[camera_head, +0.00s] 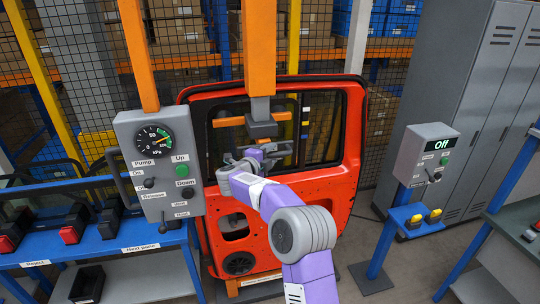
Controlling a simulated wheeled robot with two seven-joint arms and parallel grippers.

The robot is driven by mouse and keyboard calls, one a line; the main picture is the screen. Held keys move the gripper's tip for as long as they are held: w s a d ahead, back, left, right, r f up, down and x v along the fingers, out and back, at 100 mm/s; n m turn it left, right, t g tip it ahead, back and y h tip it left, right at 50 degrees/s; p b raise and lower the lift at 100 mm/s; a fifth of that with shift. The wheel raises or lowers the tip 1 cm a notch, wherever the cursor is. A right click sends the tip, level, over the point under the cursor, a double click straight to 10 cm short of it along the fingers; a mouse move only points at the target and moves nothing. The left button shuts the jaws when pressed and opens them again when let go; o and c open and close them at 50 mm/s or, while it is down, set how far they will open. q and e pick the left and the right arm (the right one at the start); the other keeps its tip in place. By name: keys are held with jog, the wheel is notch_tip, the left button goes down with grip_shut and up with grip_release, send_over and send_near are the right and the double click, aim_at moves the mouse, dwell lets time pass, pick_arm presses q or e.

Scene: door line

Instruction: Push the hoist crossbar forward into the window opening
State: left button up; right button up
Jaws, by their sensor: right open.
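The red car door (352,100) stands upright in the middle, with its window opening in the upper part. The hoist column, orange with a grey lower end (260,85), hangs in front of it. The orange hoist crossbar (230,121) lies level across the column's foot, in front of the window opening as I see it. I cannot tell its depth relative to the door frame. My right gripper (272,149) is open just below the crossbar and the column's dark foot. Whether it touches them is unclear. My left gripper is out of view.
A grey control box (158,160) with a kPa gauge, switches and Up and Down buttons hangs left of the door. A blue bench (85,247) is at the left.

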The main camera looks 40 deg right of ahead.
jog(key=b+v, duration=0.1)
jog(key=v, duration=0.6)
jog(key=shift+a, duration=0.2)
